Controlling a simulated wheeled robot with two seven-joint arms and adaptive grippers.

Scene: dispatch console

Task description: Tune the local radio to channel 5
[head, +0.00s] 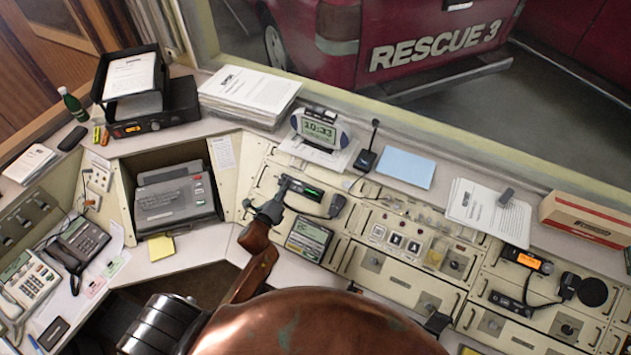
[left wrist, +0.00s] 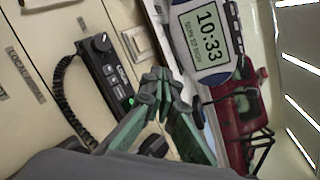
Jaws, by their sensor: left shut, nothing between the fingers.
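The channel is not legible. My left gripper (head: 281,188) is shut and empty at the radio's left end; its closed fingertips (left wrist: 158,76) appear beside the radio. I cannot tell whether they touch it. My right gripper is not visible.
A clock (head: 319,128) reading 10:33 stands on the ledge behind the radio. A desk microphone (head: 368,155) stands right of it. A second radio with an orange display (head: 527,261) is at the right. A screen device (head: 308,238) lies in front of my left gripper.

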